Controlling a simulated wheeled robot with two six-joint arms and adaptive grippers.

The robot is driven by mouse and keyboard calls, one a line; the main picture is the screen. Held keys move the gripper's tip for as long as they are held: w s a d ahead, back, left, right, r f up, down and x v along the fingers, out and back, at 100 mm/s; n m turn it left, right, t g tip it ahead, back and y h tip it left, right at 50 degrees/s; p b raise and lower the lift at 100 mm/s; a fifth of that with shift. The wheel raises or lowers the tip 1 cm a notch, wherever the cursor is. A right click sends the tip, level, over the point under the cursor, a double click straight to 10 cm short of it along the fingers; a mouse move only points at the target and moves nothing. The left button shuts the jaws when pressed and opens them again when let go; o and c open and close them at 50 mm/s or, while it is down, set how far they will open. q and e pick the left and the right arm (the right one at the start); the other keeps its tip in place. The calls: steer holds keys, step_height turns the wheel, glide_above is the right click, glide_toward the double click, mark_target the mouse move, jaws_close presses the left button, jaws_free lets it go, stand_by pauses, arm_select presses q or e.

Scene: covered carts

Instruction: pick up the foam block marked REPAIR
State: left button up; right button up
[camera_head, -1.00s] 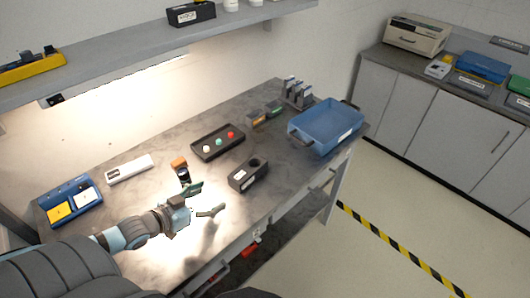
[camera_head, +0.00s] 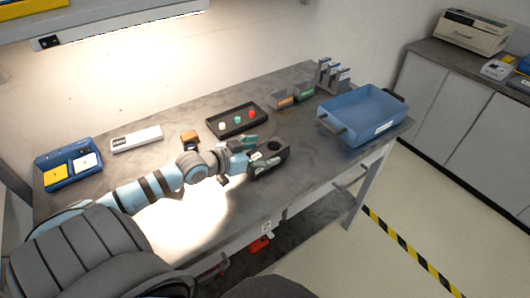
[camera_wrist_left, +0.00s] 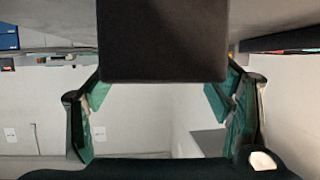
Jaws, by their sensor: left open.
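A dark foam block (camera_head: 277,154) with a round hole in its top lies on the grey workbench, in the middle of the head view. Its pale label is too small to read, and my gripper partly covers its left end. My left gripper (camera_head: 257,153) is open at that end, with its green-padded fingers on either side of the block. My right gripper is not in view.
A black tray (camera_head: 222,134) with several coloured knobs lies behind the block. A blue bin (camera_head: 348,131) stands to the right. An orange-topped item (camera_head: 189,137), a white box (camera_head: 137,139) and a blue case (camera_head: 49,183) lie to the left. The front of the bench is clear.

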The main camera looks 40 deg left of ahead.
mark_target(267, 150)
arm_select(q)
steer(key=b+x, duration=0.1)
steer(key=x, duration=0.2)
steer(key=shift+w, duration=0.15)
steer(key=shift+r, duration=0.1)
steer(key=c, duration=1.3)
